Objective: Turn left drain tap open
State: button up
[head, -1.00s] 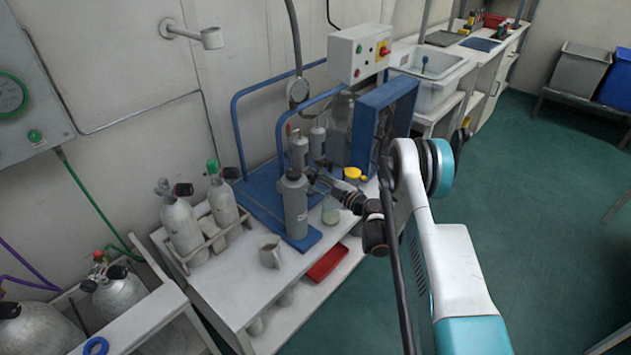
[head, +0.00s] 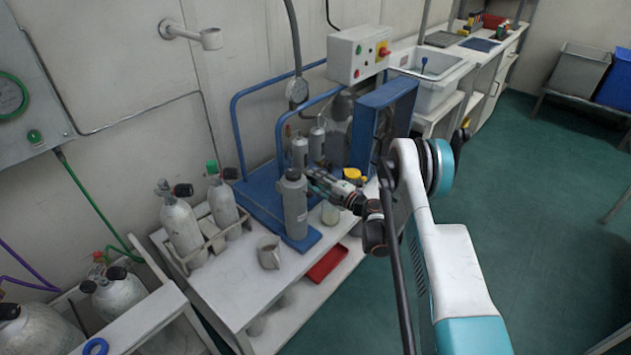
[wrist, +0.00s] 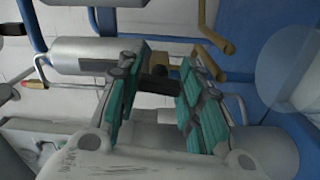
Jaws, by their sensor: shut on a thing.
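My gripper (head: 312,178) reaches in from the right, beside the upper part of a tall grey cylinder (head: 294,208) on the blue-framed panel. In the wrist view my gripper (wrist: 160,98) has its two teal-padded fingers on either side of a small dark part (wrist: 158,82), apparently the drain tap's handle, and is shut on it. Most of this part is hidden by the fingers, so its angle is hard to tell. Brass-coloured rods (wrist: 212,58) lie close beyond the fingers, and a grey cylinder (wrist: 80,58) lies near them.
A blue box (head: 378,125) stands behind my wrist. A yellow-topped item (head: 353,174), a glass beaker (head: 330,213), a grey mug (head: 269,252) and a red tray (head: 328,264) are close by. Grey bottles (head: 183,225) stand in a rack at left.

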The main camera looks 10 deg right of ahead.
dwell(0.4)
jog(key=o, duration=1.1)
jog(key=shift+r, duration=0.1)
